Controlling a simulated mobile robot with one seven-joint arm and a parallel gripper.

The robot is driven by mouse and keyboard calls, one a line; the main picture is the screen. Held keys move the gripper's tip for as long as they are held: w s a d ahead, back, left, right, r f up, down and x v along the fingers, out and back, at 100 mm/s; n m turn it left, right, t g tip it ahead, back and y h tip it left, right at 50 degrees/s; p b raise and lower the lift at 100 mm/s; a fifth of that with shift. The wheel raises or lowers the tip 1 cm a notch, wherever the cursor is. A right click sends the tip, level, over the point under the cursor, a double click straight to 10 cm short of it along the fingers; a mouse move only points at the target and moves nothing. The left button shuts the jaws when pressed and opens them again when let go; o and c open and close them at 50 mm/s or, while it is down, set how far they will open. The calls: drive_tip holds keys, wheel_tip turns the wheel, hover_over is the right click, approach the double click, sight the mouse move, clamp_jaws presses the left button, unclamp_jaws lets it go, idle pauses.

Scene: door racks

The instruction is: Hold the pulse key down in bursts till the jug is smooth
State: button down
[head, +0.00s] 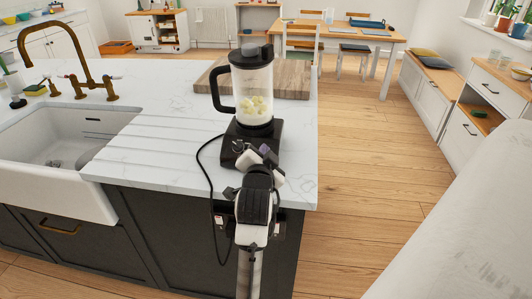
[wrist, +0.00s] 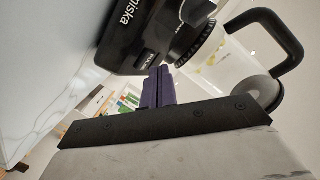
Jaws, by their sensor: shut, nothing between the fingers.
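The blender base (head: 264,131) is black and stands near the counter's front right corner. Its clear jug (head: 251,83) has a dark lid and a handle on the left. Pale yellow lumps sit in whitish liquid low in the jug, so the contents look chunky. My gripper (head: 264,153) is at the right of the base's front. In the wrist view its purple fingers (wrist: 160,74) are shut together and empty, with tips at or very near the front edge of the base (wrist: 125,32), by a small labelled key. Contact is unclear. The jug (wrist: 232,62) shows beyond.
A wooden board (head: 295,80) lies behind the blender. The black cord (head: 202,165) loops over the counter's front edge to a socket (head: 219,220). A white sink (head: 55,150) with a brass tap (head: 90,75) is at the left. Marble counter (head: 165,135) between is clear.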

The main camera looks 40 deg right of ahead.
drive_tip(key=shift+w+d+f, duration=0.2)
drive_tip(key=shift+d+f, duration=0.05)
drive_tip(key=shift+f, duration=0.25)
idle(1.6)
idle(3.3)
drive_tip(key=shift+s+a+r+p, duration=0.15)
drive_tip(key=shift+a+r+p, duration=0.1)
drive_tip(key=shift+r, duration=0.1)
drive_tip(key=shift+s+a+r+p, duration=0.1)
drive_tip(key=shift+s+r+p, duration=0.05)
drive_tip(key=shift+r+p, duration=0.15)
drive_tip(key=r+p, duration=0.1)
drive_tip(key=s+a+r+p, duration=0.2)
drive_tip(key=r, duration=0.1)
drive_tip(key=shift+a, duration=0.1)
idle(0.4)
idle(0.3)
